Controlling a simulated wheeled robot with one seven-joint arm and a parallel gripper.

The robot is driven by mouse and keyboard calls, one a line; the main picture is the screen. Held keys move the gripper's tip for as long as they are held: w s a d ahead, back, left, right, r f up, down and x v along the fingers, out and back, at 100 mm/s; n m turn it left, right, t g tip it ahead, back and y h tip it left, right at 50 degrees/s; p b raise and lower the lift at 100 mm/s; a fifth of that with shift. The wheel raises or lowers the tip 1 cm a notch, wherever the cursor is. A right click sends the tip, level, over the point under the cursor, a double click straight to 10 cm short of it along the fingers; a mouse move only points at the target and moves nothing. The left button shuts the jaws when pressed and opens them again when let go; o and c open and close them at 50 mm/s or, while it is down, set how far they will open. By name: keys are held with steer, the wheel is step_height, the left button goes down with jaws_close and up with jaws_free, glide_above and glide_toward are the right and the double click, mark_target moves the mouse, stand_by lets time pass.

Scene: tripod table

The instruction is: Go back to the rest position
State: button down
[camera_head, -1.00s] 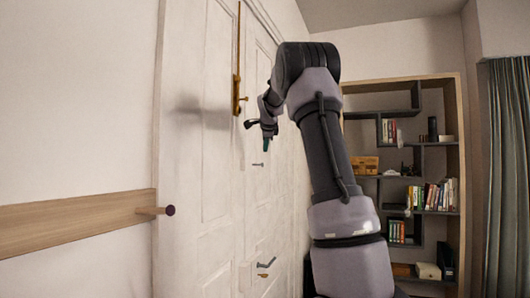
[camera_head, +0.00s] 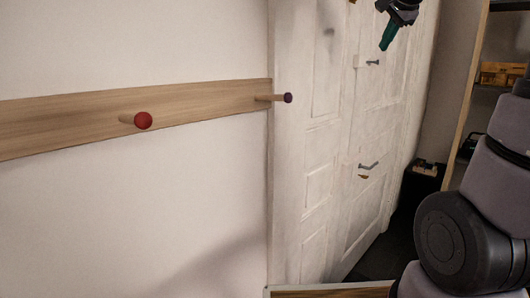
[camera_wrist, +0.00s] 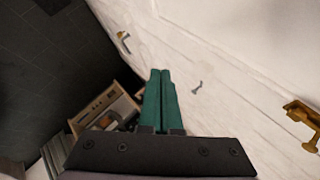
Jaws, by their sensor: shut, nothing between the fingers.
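My gripper (camera_head: 389,36) shows at the top right of the head view, in front of the white door, with its green fingertips pointing down. In the wrist view its two green fingers (camera_wrist: 160,102) lie side by side, shut, with nothing between them. My arm comes up along the right edge of the head view. The gripper appears apart from the door (camera_head: 335,150), though the exact gap cannot be told.
A wooden rail (camera_head: 60,122) with a red-tipped peg (camera_head: 142,120) and a dark-tipped peg (camera_head: 288,98) runs along the left wall. Metal handles (camera_head: 369,165) stick out from the door. A brass handle (camera_wrist: 302,117) shows in the wrist view. A shelf (camera_head: 468,95) stands at right.

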steer(key=s+a+f+n, duration=0.3)
steer(key=s+f, duration=0.1)
steer(key=s, duration=0.4)
steer(key=s+a+f+n+g+y, duration=0.1)
steer(key=s+a+f+n, duration=0.3)
steer(key=s, duration=0.5)
steer(key=s+a+f+n+g+y, duration=0.1)
steer(key=s+a+f+n, duration=0.2)
steer(key=s, duration=0.5)
step_height(320, 180, down, 3)
steer(key=shift+s+a+r+n, duration=0.1)
steer(key=shift+s+a+n, duration=0.25)
steer(key=shift+a, duration=0.2)
